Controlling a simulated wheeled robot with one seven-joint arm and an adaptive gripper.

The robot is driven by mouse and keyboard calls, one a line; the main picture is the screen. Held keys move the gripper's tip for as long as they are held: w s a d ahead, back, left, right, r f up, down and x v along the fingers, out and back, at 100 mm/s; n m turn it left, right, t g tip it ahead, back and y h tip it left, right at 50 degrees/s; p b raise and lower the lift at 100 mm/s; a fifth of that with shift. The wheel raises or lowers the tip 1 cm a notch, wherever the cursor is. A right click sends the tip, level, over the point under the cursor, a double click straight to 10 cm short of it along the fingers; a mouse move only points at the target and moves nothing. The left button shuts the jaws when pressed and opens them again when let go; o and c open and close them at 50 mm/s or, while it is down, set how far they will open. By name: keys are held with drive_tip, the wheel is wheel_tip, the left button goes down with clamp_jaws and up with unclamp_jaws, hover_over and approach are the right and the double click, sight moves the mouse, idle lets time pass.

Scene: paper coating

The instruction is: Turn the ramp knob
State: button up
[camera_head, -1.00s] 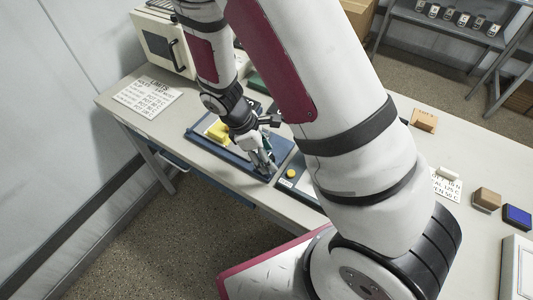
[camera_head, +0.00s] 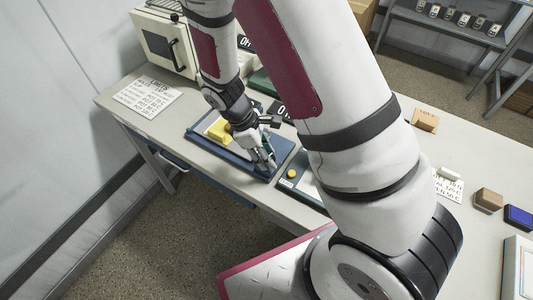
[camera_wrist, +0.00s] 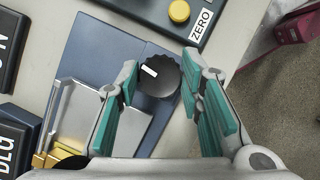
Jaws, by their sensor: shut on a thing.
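The black ramp knob (camera_wrist: 158,75) has a ribbed edge and a white pointer mark, which points to the upper left in the wrist view. It sits at the corner of a blue coating device (camera_wrist: 112,38), whose base (camera_head: 232,168) also shows on the table in the head view. My gripper (camera_wrist: 160,66) has its teal-padded fingers on either side of the knob and is shut on it. In the head view my gripper (camera_head: 264,160) is low over the device's front right corner, and the knob is hidden there.
A neighbouring device (camera_wrist: 150,8) with a yellow button (camera_wrist: 179,11) and a ZERO label (camera_wrist: 201,24) is close by. A yellow block (camera_head: 219,130) is on the blue device. A LIMITS sheet (camera_head: 147,97) lies to the left. The table's front edge is near my gripper.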

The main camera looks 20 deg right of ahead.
drive_tip(key=m+g+y, duration=0.1)
drive_tip(key=m, duration=0.3)
drive_tip(key=shift+w+b, duration=0.1)
drive_tip(key=shift+b, duration=0.2)
drive_tip(key=shift+m+g+y, duration=0.3)
drive_tip(key=shift+m+y, duration=0.4)
drive_tip(key=shift+m, duration=1.3)
drive_tip(key=o, duration=1.2)
drive_tip(key=shift+d, duration=0.1)
drive_tip(key=shift+c, duration=0.2)
drive_tip(key=v, duration=1.2)
drive_tip(key=shift+w, duration=0.1)
